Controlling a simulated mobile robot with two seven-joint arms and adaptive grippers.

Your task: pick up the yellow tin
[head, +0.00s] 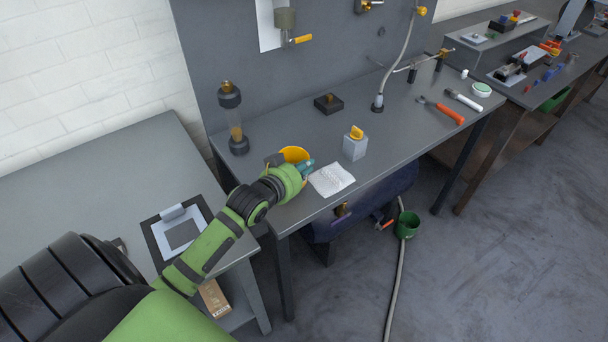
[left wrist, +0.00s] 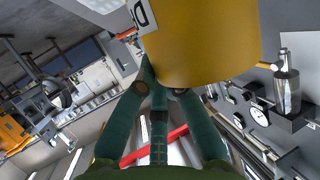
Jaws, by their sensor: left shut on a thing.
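The yellow tin (head: 295,154) is at the near left part of the grey workbench in the head view, partly hidden by my left gripper. In the left wrist view the yellow tin (left wrist: 205,45) fills the top middle, close to the camera, with part of a white label at its left side. My left gripper (head: 304,169) has dark teal fingers and is shut on the tin; the fingers also show in the left wrist view (left wrist: 160,90). I cannot tell whether the tin touches the bench. My right gripper is not in view.
A white cloth (head: 331,179) lies just right of the gripper. A grey block with a yellow top (head: 355,146) stands beyond it. A small black box (head: 328,103) is behind.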

